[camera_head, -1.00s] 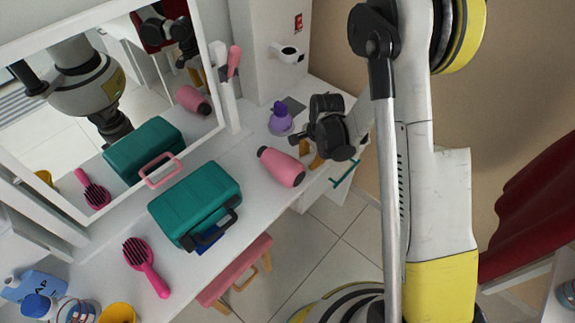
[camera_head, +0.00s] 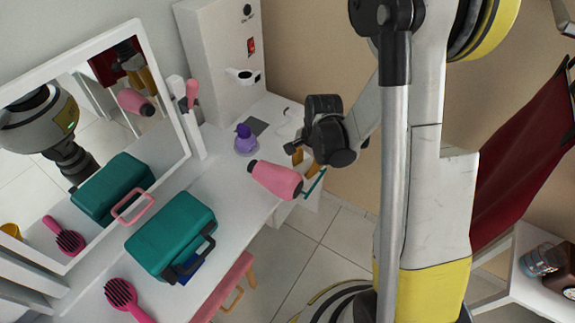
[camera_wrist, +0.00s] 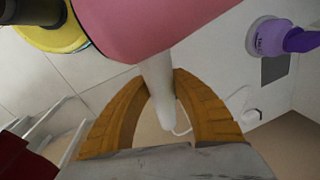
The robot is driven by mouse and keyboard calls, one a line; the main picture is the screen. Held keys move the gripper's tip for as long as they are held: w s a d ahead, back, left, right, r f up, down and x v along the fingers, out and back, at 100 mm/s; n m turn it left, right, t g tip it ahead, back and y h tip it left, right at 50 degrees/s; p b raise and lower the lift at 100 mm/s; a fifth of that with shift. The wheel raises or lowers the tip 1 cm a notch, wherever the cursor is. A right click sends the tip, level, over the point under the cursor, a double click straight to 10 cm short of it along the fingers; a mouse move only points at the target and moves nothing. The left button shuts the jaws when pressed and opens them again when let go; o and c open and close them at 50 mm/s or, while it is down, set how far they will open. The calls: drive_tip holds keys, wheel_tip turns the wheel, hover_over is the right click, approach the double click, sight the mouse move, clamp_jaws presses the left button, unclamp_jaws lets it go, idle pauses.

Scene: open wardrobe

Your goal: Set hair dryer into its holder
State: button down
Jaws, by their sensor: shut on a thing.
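The hair dryer has a pink barrel (camera_head: 275,179) with a dark end, over the front edge of the white desk. In the wrist view its pink barrel (camera_wrist: 160,22) fills the top middle and its pale handle (camera_wrist: 160,92) runs down between my fingers. My gripper (camera_wrist: 162,80), with orange-brown ridged fingers, is shut on the handle. In the head view my gripper (camera_head: 304,160) is partly hidden by my dark wrist. The white ring-like holder (camera_head: 241,76) sticks out from the white wall panel at the back, apart from the dryer.
A purple bottle (camera_head: 246,141) stands behind the dryer and also shows in the wrist view (camera_wrist: 270,38). A teal case (camera_head: 165,240) and pink hairbrush (camera_head: 122,294) lie on the desk. A framed mirror (camera_head: 150,95) stands along the left.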

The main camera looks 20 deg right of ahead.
sight(287, 184)
drive_tip(key=a+r+n, duration=0.1)
drive_tip(key=a+n, duration=0.1)
drive_tip(key=n, duration=0.2)
drive_tip(key=a+r+n+g+b, duration=0.1)
drive_tip(key=a+r+n, duration=0.1)
drive_tip(key=n, duration=0.2)
drive_tip(key=a+r+n+y, duration=0.1)
drive_tip(key=a+r+n, duration=0.1)
drive_tip(key=n, duration=0.2)
drive_tip(key=shift+s+b, duration=0.25)
drive_tip(key=shift+b, duration=0.1)
drive_tip(key=shift+a+r+n+g, duration=0.2)
drive_tip(key=shift+a+n+g, duration=0.1)
drive_tip(key=shift+a+n, duration=0.15)
drive_tip(key=shift+d, duration=0.1)
